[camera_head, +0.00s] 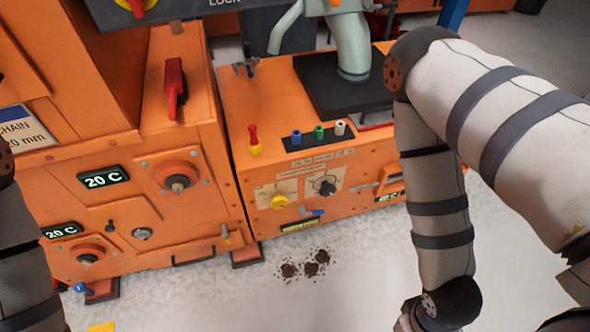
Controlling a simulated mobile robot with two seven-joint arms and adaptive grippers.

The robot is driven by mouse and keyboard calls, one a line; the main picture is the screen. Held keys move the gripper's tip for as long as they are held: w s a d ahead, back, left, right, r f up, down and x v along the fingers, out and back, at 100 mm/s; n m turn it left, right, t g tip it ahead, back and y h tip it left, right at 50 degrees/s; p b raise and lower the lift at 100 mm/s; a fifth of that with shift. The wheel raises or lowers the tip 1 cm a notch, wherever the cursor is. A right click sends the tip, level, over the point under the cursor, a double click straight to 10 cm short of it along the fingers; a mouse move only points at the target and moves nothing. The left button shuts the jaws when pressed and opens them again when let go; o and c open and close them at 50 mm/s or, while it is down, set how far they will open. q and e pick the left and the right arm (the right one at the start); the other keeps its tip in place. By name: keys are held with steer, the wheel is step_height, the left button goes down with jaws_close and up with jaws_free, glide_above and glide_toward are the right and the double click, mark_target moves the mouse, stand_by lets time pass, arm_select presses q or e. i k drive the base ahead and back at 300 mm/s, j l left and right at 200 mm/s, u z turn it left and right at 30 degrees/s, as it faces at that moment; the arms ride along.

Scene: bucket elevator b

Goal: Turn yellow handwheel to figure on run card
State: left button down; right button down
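A small yellow handwheel (280,201) sits on a pale square plate on the front of the low orange cabinet (235,120). A black knob (325,187) is on a similar plate to its right. Pale paper strips (315,162) with small writing are fixed above the two plates; I cannot read them, nor tell whether one is the run card. My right arm comes in from the right and bends down to the bottom edge, right of the handwheel and apart from it. My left arm shows only at the left edge. Neither gripper's fingers show.
Near the handwheel are a blue-handled valve (311,212), a red and yellow lever (254,140) and coloured posts (318,132). A taller orange cabinet (130,160) with displays reading 20 C stands left.

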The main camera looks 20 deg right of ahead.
mark_target(278, 202)
steer(key=u, duration=1.15)
steer(key=k+l+z, duration=0.15)
steer(key=l, duration=0.15)
steer(key=k+l+z, duration=0.15)
steer(key=l, duration=0.15)
steer(key=k+l+z, duration=0.1)
steer(key=l, duration=0.25)
steer(key=k+l+z, duration=0.15)
steer(key=l, duration=0.15)
steer(key=i, duration=0.05)
